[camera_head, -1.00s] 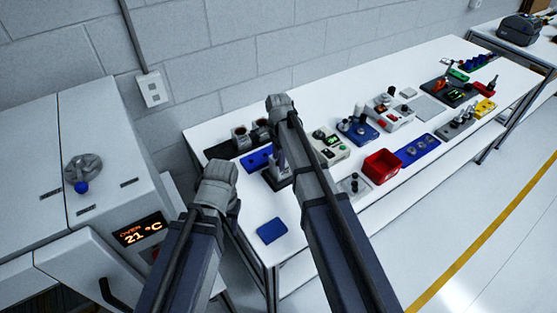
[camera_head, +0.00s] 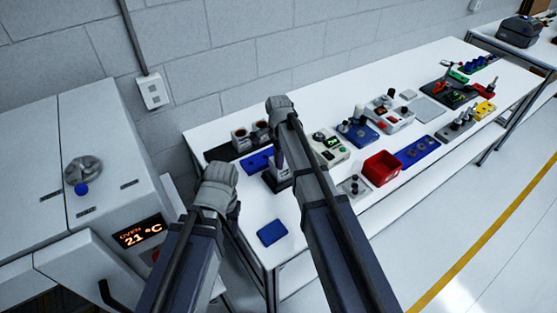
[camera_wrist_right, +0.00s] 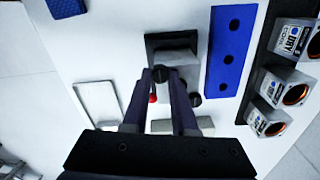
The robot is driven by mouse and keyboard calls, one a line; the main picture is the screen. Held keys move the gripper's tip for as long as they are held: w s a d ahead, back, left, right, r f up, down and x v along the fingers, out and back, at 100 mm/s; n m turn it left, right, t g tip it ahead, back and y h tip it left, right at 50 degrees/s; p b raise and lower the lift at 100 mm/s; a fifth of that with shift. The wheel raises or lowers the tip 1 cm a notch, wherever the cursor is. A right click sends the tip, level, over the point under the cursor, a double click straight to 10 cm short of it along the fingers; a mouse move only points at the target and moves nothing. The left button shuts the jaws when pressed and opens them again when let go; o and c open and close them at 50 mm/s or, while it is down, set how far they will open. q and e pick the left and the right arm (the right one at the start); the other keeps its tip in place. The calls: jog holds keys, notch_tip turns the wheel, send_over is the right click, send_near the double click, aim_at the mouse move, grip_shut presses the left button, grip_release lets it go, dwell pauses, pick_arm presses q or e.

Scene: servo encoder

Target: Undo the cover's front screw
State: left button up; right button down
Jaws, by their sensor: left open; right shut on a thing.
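The servo unit shows as a grey block (camera_wrist_right: 178,48) on a dark base (camera_wrist_right: 152,42) in the right wrist view. In the head view the grey block (camera_head: 283,174) stands near the table's left end, partly covered by my right arm. A dark round screw head (camera_wrist_right: 160,73) is between the fingertips of my right gripper (camera_wrist_right: 164,76), which is shut on it. A second dark screw head (camera_wrist_right: 195,99) is beside the right finger, apart from it. A small red spot (camera_wrist_right: 152,98) shows by the left finger. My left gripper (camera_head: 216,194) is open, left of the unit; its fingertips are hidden.
A blue plate with holes (camera_wrist_right: 231,48) lies beside the unit, with several grey-and-orange parts (camera_wrist_right: 270,122) beyond it. A pale plate (camera_wrist_right: 97,104) lies on the other side. A blue pad (camera_head: 272,232) lies at the table's front. A red bin (camera_head: 382,166) stands right of my right arm.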

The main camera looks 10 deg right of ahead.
jog(key=n, duration=0.5)
jog(key=shift+n, duration=0.3)
jog(key=n, duration=1.2)
jog(key=shift+n, duration=0.3)
jog(key=n, duration=0.5)
jog(key=shift+s, duration=0.1)
jog(key=shift+n, duration=0.3)
jog(key=c, duration=0.7)
grip_release()
